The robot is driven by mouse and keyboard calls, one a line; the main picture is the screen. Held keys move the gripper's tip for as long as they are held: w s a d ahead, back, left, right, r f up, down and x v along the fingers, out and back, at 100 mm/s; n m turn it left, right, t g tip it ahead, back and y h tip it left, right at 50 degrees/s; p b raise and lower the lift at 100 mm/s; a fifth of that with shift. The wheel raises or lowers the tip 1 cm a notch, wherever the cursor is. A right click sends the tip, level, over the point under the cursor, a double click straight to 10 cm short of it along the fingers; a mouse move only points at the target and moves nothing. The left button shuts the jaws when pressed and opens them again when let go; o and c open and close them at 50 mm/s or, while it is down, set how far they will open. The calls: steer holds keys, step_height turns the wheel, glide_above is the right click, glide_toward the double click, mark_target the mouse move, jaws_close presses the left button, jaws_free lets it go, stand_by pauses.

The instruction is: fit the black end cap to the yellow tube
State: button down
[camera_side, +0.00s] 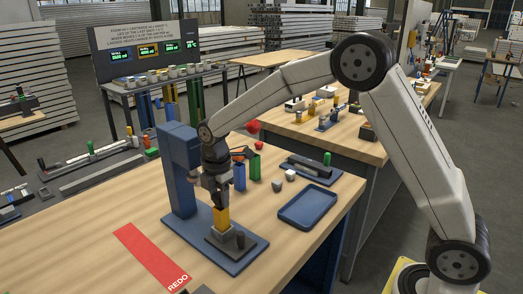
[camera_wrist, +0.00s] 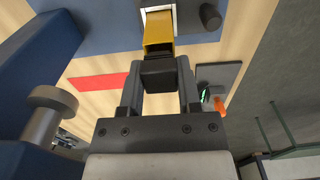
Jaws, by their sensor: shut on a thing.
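The yellow tube (camera_side: 221,217) stands upright in a grey block (camera_side: 236,246) on a blue base plate. In the wrist view the yellow tube (camera_wrist: 159,28) is at the top middle, its near end facing me. My gripper (camera_wrist: 160,66) is shut on the black end cap (camera_wrist: 160,74), one finger on each side. The cap is in line with the tube's end and overlaps its edge in this view; I cannot tell whether it is seated. In the side view my gripper (camera_side: 220,194) is directly above the tube, and the cap is hard to make out there.
A blue column (camera_side: 180,170) rises close to the left of my gripper. A black peg (camera_side: 240,239) stands beside the tube. A blue tray (camera_side: 307,207) lies to the right. A red REDO strip (camera_side: 150,256) lies at the front left. Blue and green tubes (camera_side: 255,167) stand behind.

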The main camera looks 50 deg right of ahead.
steer(key=shift+f, duration=0.55)
stand_by(0.4)
jaws_free()
stand_by(0.3)
steer(key=shift+r, duration=0.15)
steer(key=shift+r, duration=2.6)
steer(key=shift+w+d+r, duration=0.1)
steer(key=shift+w+r, duration=0.05)
steer(key=shift+r, duration=0.8)
steer(key=shift+f, duration=0.15)
steer(key=shift+d+f, duration=0.1)
steer(key=shift+f, duration=2.25)
